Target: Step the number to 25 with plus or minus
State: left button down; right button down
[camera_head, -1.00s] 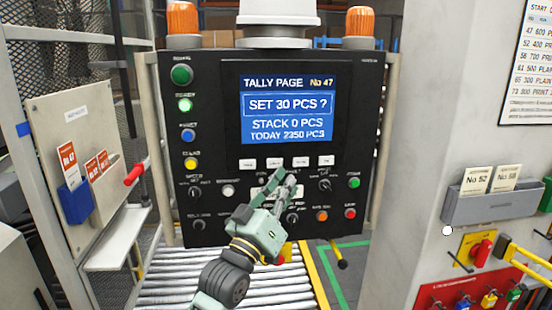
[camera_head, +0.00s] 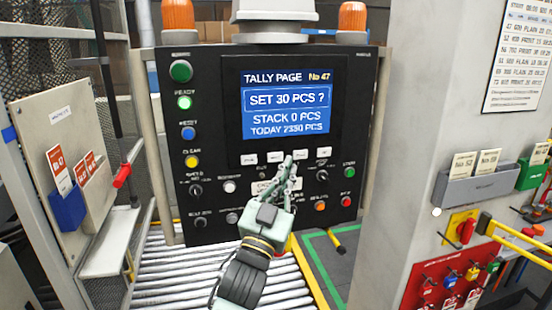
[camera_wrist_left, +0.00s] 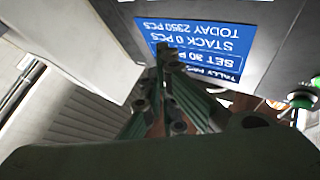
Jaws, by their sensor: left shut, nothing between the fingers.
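The black control panel (camera_head: 215,110) stands ahead with a blue screen (camera_head: 290,103). The screen reads TALLY PAGE No 47, SET 30 PCS ?, STACK 0 PCS and a TODAY count. A row of white keys (camera_head: 274,158) runs under the screen; their labels are too small to read. My left gripper (camera_head: 287,165) is shut and empty, its tips just at or below the white keys; I cannot tell if they touch the panel. The left wrist view shows the fingers (camera_wrist_left: 163,60) before the upside-down screen (camera_wrist_left: 195,48). The gripper hides some lower controls. My right gripper is out of view.
Coloured buttons, including green (camera_head: 180,71), blue (camera_head: 188,132) and yellow (camera_head: 192,161), line the panel's left side, with knobs below. A roller conveyor (camera_head: 185,275) lies beneath. A grey pillar (camera_head: 400,190) with card holders and a red lock board (camera_head: 455,285) stands right.

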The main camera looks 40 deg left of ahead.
aim_at(276, 157)
pick_arm(q)
jog(key=shift+w+a, duration=1.4)
jog(key=shift+a, duration=0.25)
jog(key=shift+w+a, duration=1.4)
jog(key=shift+a, duration=0.25)
jog(key=shift+w+a, duration=0.1)
jog(key=shift+w+a, duration=0.15)
jog(key=shift+a, duration=0.1)
jog(key=shift+w+a, duration=0.25)
jog(key=shift+s+d, duration=0.55)
jog(key=shift+d, duration=0.05)
jog(key=shift+d, duration=0.1)
jog(key=s+d, duration=0.3)
jog(key=shift+s+d+p, duration=0.1)
jog(key=shift+d+p, duration=0.2)
